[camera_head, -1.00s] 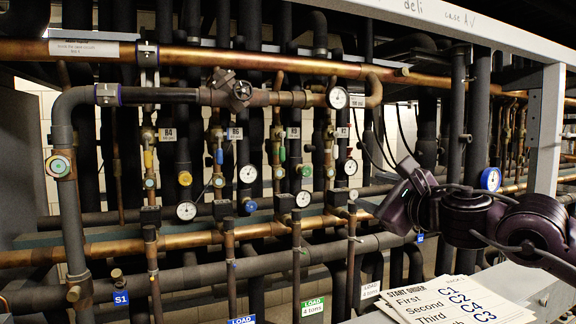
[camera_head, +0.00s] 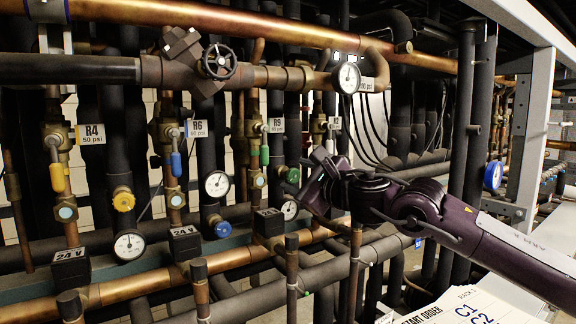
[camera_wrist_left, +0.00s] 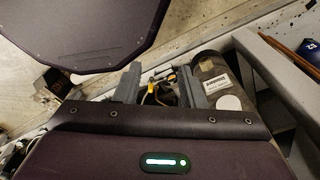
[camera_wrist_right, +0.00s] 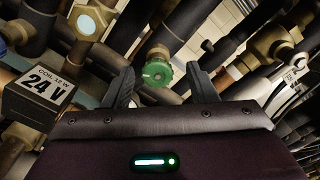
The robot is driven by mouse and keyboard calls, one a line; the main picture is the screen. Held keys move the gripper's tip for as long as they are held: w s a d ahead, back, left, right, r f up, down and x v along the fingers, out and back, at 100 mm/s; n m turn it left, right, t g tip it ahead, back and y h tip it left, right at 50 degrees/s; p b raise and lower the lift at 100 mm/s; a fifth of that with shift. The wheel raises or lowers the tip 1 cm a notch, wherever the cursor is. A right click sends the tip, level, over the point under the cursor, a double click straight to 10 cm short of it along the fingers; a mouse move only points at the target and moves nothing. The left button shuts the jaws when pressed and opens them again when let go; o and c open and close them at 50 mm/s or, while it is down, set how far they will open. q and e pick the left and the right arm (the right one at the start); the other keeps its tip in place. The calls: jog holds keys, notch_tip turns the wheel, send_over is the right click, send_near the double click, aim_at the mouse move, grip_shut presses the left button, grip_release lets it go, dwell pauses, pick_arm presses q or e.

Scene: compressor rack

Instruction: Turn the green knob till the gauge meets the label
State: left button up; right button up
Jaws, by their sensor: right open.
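The green knob (camera_head: 292,175) sits on a valve in the pipe rack, in the middle of the head view. It also shows in the right wrist view (camera_wrist_right: 157,73), between the fingertips. My right gripper (camera_head: 312,171) is open beside the knob, its fingers on either side; I cannot tell if they touch it. A white-faced gauge (camera_head: 289,210) is just below the knob, partly hidden by my gripper, its needle unreadable. The label R9 (camera_head: 276,125) hangs above the knob; its psi number is too small to read. My left gripper (camera_wrist_left: 158,82) is open and shows only in its wrist view.
A yellow knob (camera_head: 123,199) and a blue knob (camera_head: 222,229) stand left along the rack, with gauges beside them. A 24 V coil box (camera_wrist_right: 42,90) is left of my right gripper. Pipes crowd the rack; a grey post (camera_head: 530,140) stands right.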

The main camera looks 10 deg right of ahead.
aim_at(295, 177)
jog(key=p+x, duration=0.1)
jog(key=x, duration=0.3)
jog(key=shift+w+a+f, duration=0.15)
jog(key=shift+f, duration=0.05)
jog(key=shift+s, duration=0.2)
jog(key=c, duration=1)
